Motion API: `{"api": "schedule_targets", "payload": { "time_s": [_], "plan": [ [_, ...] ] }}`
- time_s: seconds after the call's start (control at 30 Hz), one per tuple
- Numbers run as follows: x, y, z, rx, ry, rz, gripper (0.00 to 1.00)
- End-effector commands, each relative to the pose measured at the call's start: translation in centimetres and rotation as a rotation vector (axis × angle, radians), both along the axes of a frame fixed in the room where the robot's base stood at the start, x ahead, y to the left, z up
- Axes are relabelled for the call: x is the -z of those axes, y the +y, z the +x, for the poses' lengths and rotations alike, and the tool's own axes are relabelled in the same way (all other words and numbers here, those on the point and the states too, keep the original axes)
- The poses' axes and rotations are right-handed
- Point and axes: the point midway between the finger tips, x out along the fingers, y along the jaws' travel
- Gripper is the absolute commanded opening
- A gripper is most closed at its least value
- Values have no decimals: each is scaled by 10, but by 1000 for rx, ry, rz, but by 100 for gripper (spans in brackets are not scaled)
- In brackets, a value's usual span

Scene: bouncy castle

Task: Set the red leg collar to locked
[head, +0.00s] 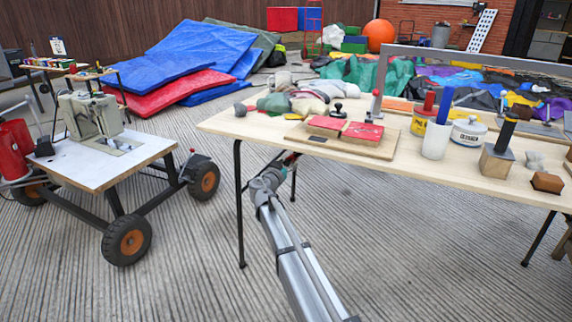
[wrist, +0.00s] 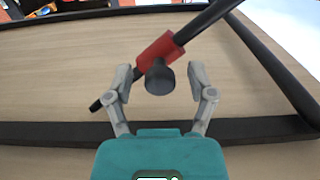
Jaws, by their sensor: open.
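The red leg collar (wrist: 156,50) sits around a slanting black bar under the table in the wrist view. A dark grey round knob (wrist: 159,80) sticks out of it toward my gripper. My gripper (wrist: 160,77) is open, with one grey finger on each side of the knob. Gaps show between the knob and both fingertips, so neither seems to touch it. In the head view my arm reaches under the folding table (head: 225,124), and the collar's details are too small to tell there. No lock marking can be made out on the collar.
Black frame bars (wrist: 278,65) run along the table's pale underside. A wooden board (head: 385,150) with red pads, a white cup (head: 436,142) and a white tub (head: 468,134) stand on top. A wheeled cart (head: 90,170) is at left. The ribbed floor in front is clear.

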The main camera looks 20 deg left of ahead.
Motion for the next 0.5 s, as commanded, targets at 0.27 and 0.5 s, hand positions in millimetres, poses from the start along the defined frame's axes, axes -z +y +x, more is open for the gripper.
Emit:
{"api": "schedule_targets", "payload": {
  "time_s": [0.27, 0.5],
  "plan": [
    [0, 0, 0, 0, 0, 0, 51],
    [0, 0, 0, 0, 0, 0, 6]
  ]
}}
